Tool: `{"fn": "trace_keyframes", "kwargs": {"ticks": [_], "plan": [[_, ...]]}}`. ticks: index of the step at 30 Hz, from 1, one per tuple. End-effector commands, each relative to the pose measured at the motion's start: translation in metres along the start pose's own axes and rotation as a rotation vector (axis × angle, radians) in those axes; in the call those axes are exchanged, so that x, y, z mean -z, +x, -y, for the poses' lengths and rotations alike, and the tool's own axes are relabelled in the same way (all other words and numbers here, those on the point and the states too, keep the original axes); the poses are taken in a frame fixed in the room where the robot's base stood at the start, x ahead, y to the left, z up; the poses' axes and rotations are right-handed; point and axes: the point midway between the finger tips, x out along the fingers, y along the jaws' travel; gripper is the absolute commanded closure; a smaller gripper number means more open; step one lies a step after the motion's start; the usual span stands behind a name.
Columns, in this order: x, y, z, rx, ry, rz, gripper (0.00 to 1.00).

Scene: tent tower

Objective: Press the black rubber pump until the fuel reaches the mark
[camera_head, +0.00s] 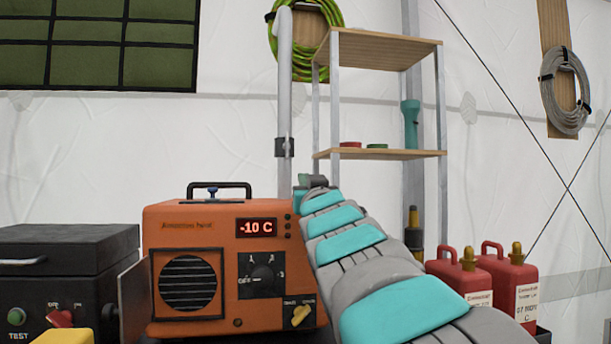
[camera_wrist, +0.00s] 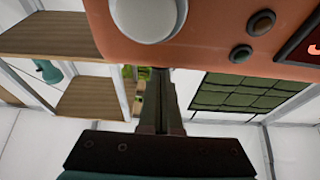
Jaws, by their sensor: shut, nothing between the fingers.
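The orange heater (camera_head: 228,235) stands at the lower middle of the head view, with a red display reading -10 C. My arm reaches from the lower right to beside the heater's upper right edge, so my gripper is mostly hidden there. In the wrist view my gripper (camera_wrist: 160,78) is shut and empty, its dark fingers pointing toward the heater's orange body (camera_wrist: 225,45). A pale round part (camera_wrist: 148,16) is on that body, just beyond the fingertips. Whether they touch the heater is unclear. I cannot make out the black rubber pump, the fuel or the mark in either view.
A black case (camera_head: 68,262) stands left of the heater. Red canisters (camera_head: 508,285) stand at the right. A wooden-shelved rack (camera_head: 380,154) is behind, with a teal flashlight (camera_head: 411,122) on it. A grey vertical pipe (camera_head: 285,110) rises behind the heater.

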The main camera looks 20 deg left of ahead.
Motion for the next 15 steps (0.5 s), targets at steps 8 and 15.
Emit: {"fn": "trace_keyframes", "kwargs": {"ticks": [8, 15], "plan": [[0.000, 0.000, 0.000, 0.000, 0.000, 0.000, 1.00], [-0.017, -0.006, 0.000, 0.000, 0.001, 0.001, 1.00]]}}
